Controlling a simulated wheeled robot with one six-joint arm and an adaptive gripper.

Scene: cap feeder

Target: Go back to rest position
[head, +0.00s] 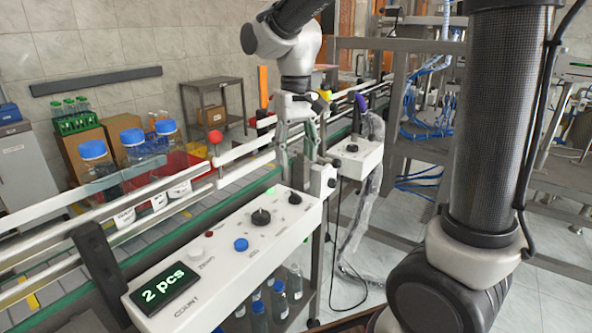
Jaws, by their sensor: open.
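My gripper (297,150) points down at the middle of the head view, over the near side of the conveyor (60,290) and just behind the white control box (235,245). Its fingers are apart and I see nothing held between them. The control box display (165,288) reads "2 pcs" above the word COUNT. The box also has a blue button, a red button and black knobs. My arm comes down to the gripper from the top of the picture.
Blue-capped bottles (133,145) stand beyond the conveyor rail at left, near a red crate (185,165). A red ball knob (215,136) stands left of my gripper. A smaller white box (352,160) is close on its right. Bottles (278,300) sit below the control box.

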